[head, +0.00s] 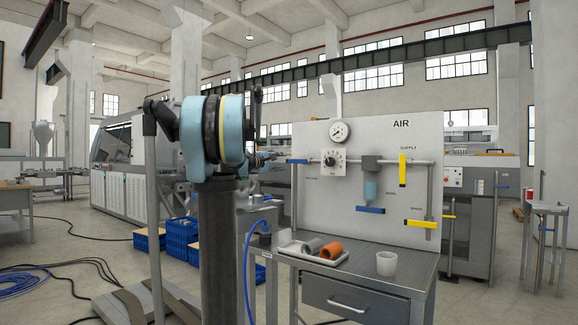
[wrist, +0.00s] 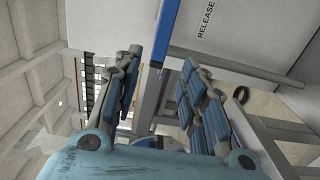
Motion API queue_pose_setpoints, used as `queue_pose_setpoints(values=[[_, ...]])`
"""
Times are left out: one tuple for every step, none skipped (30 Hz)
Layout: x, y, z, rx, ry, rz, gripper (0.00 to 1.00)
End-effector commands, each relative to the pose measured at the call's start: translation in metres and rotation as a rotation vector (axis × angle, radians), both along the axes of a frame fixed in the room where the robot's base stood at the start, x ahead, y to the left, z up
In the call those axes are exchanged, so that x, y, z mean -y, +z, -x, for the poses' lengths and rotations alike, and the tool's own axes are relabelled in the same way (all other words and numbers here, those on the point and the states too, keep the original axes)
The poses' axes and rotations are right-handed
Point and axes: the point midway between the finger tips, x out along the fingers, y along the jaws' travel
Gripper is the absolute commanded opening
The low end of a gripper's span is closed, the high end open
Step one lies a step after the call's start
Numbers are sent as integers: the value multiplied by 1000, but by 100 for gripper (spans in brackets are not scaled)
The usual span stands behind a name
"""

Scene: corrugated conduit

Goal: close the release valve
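The panel label reading RELEASE shows in the wrist view (wrist: 205,20). Beside it is a blue lever handle (wrist: 168,28), which I take as the release valve's. In the head view the blue handle (head: 297,161) sits at the left end of the panel's pipework and lies about level. My gripper (wrist: 162,58) is open, with its two blue-padded fingers apart. The handle shows in the gap beyond the fingertips; I see no grip on it. In the head view my gripper (head: 268,158) is just left of the handle, partly hidden by my arm.
The white AIR panel (head: 400,138) also carries a yellow supply lever (head: 403,170), a lower blue lever (head: 370,210), a lower-right yellow lever (head: 421,223) and a gauge (head: 339,131). Below, the metal bench (head: 400,278) holds a tray (head: 288,246) of fittings and a white cup (head: 386,263).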

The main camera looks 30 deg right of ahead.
Motion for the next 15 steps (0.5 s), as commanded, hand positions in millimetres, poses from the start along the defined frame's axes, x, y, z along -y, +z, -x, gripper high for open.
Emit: queue_pose_setpoints(values=[[10,0,-3,0,-4,0,38],[15,0,-4,0,-4,0,38],[21,0,-8,0,-3,0,38],[26,0,-10,0,-2,0,38],[31,0,-12,0,-3,0,38],[38,0,-14,0,-4,0,38],[42,0,-16,0,-3,0,38],[46,0,-19,0,-2,0,38],[53,0,-21,0,-2,0,38],[57,0,-23,0,-3,0,38],[62,0,-24,0,-3,0,38],[66,0,-26,0,-2,0,38],[70,0,-28,0,-1,0,38],[73,0,-30,0,-1,0,38],[77,0,-31,0,-1,0,38]])
